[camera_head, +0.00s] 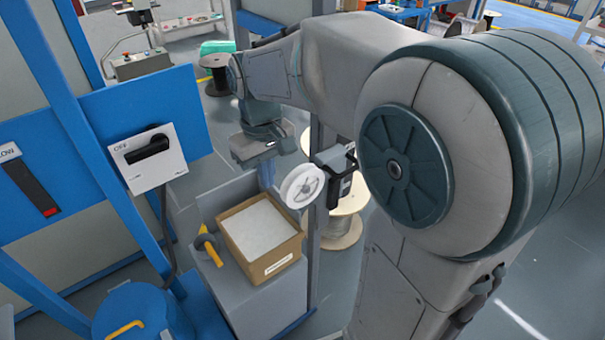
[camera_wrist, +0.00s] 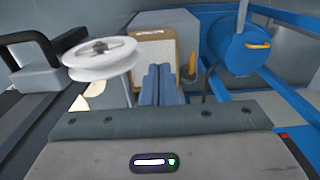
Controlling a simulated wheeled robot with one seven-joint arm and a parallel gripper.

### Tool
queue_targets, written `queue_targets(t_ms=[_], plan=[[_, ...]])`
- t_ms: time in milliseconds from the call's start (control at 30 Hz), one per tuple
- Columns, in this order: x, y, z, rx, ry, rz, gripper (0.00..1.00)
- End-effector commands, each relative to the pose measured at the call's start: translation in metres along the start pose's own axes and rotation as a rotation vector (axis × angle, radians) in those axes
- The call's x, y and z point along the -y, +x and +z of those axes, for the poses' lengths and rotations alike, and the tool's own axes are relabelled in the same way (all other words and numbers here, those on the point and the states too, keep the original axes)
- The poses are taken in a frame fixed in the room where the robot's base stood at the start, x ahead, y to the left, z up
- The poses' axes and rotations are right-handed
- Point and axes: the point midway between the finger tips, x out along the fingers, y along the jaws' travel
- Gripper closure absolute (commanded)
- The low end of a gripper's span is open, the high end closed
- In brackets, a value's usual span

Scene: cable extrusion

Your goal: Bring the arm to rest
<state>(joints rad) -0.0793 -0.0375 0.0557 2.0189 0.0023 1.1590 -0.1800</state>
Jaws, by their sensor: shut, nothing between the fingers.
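My gripper (camera_head: 267,180) hangs from the bent arm in the head view, above and behind an open cardboard box (camera_head: 243,262). Its two blue fingers are pressed together with nothing between them in the wrist view (camera_wrist: 159,70). The gripper is free in the air, just left of a white reel (camera_head: 302,187), which also shows in the wrist view (camera_wrist: 100,60). My arm's large shoulder hides much of the right side of the head view.
The box, with a pale top inside, sits on a grey cabinet (camera_head: 260,302) beside a yellow handle (camera_head: 208,247). A blue panel with a switch box (camera_head: 148,158) stands left. A blue drum (camera_head: 140,312) is at front left. A large cable spool (camera_head: 342,228) stands behind the reel.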

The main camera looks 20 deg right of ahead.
Motion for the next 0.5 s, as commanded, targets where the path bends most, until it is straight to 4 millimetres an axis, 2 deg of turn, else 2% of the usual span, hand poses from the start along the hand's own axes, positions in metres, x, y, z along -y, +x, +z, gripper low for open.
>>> queue_targets(t_ms=[500], plan=[[-0.0006, -0.0007, 0.005, -0.009, 0.009, 0.003, 1.0]])
